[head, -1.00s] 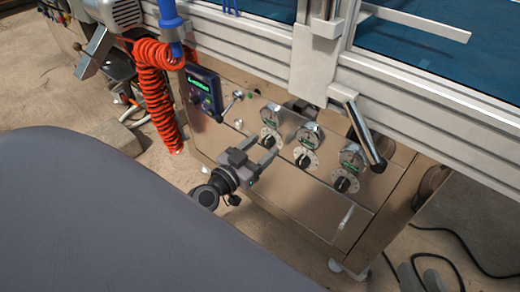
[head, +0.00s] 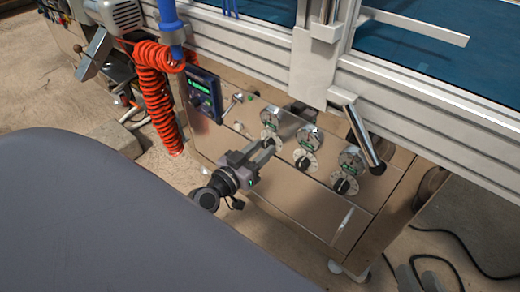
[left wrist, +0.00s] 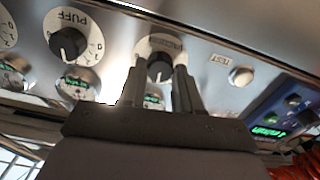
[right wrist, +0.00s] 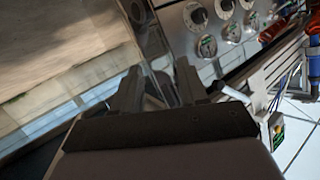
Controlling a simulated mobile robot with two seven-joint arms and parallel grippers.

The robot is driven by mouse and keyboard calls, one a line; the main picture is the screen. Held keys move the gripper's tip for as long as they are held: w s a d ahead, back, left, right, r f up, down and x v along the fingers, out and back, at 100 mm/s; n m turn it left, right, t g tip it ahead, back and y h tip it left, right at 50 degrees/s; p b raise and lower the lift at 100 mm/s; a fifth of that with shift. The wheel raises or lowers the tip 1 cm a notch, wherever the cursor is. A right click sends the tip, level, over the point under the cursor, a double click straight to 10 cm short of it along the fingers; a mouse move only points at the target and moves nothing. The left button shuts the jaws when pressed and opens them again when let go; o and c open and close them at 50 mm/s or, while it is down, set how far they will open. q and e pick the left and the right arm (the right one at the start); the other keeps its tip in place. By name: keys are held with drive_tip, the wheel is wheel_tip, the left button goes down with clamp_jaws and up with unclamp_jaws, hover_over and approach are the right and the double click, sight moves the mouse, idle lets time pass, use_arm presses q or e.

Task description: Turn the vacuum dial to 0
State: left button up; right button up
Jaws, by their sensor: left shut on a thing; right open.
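The vacuum dial is a black knob (left wrist: 160,67) on a round pale plate whose printed label is partly hidden. In the head view it is the leftmost of the three dials (head: 268,139), largely covered by my gripper. My left gripper (head: 265,147) has come to the panel from the front. In the left wrist view its two fingers (left wrist: 160,77) stand on either side of the black knob and are shut on it. The dial's pointer setting cannot be read. My right gripper (right wrist: 158,80) is open and empty in the right wrist view.
The PUFF dial (left wrist: 68,45) sits beside the vacuum dial. Round gauges (head: 310,138) stand above the dials. A TEST button (left wrist: 241,76) and a control display (head: 203,92) are on the other side. A handle with a dark tip (head: 362,138) juts out at the right.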

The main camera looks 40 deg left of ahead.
use_arm(q)
drive_tip(key=n, duration=0.4)
drive_tip(key=shift+p, duration=0.35)
drive_tip(key=n, duration=0.8)
drive_tip(key=shift+n, duration=2.4)
drive_tip(key=o, duration=1)
drive_tip(key=shift+o, duration=0.2)
drive_tip(key=shift+s, duration=0.1)
drive_tip(key=s, duration=0.7)
drive_tip(key=shift+a+p, duration=0.25)
drive_tip(key=shift+p, duration=0.1)
